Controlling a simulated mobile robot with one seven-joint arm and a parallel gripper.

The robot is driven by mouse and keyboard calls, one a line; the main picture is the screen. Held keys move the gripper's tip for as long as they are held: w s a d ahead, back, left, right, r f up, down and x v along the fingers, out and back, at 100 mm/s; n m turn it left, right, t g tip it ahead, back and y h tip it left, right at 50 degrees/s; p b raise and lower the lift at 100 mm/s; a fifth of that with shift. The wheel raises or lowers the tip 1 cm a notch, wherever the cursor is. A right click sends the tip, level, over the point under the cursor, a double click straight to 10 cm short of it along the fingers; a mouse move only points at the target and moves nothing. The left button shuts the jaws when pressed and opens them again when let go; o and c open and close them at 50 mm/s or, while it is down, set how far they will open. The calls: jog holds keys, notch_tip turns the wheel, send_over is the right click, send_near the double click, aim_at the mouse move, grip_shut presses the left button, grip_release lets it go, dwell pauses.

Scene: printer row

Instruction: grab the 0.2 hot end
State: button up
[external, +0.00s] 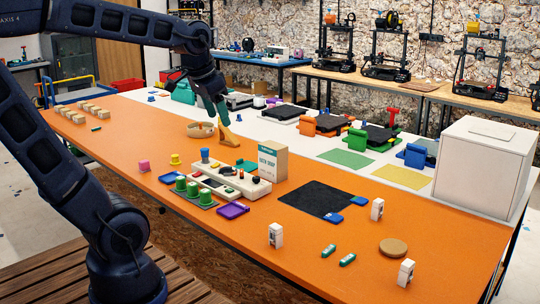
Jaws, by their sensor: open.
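No label reading 0.2 is legible, so I cannot tell which thing is the 0.2 hot end. Small candidates on the orange table are two green labelled pieces (328,250) at the front right and several small white upright blocks, one (276,235) left of the green pieces. My gripper (220,115) is open, pointing down over the far middle of the table. The fingertips are small and partly merge with a green shape, so contact cannot be told.
A white device with buttons (215,180), a box (273,162), green cylinders (192,188) and a purple tray (232,210) stand mid-table. A black mat (315,198) lies right of them. A large white box (485,170) fills the back right. The front-middle orange surface is mostly clear.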

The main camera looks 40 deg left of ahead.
jog(key=w+d+m+g, duration=0.1)
jog(key=w+d+m, duration=0.1)
jog(key=w, duration=0.5)
jog(key=w+d+m, duration=0.2)
jog(key=w, duration=0.6)
jog(key=m+g, duration=0.3)
jog(key=m, duration=0.9)
send_over(379, 200)
jog(key=f, duration=2.9)
jog(key=shift+s+a+f, duration=0.1)
jog(key=shift+s+f, duration=0.15)
jog(key=shift+s, duration=0.05)
jog(key=shift+w+f, duration=0.1)
jog(key=shift+f, duration=0.4)
jog(key=shift+w+f, duration=0.15)
jog(key=shift+f, duration=5.05)
jog(key=c, duration=1.1)
jog(key=shift+r, duration=0.15)
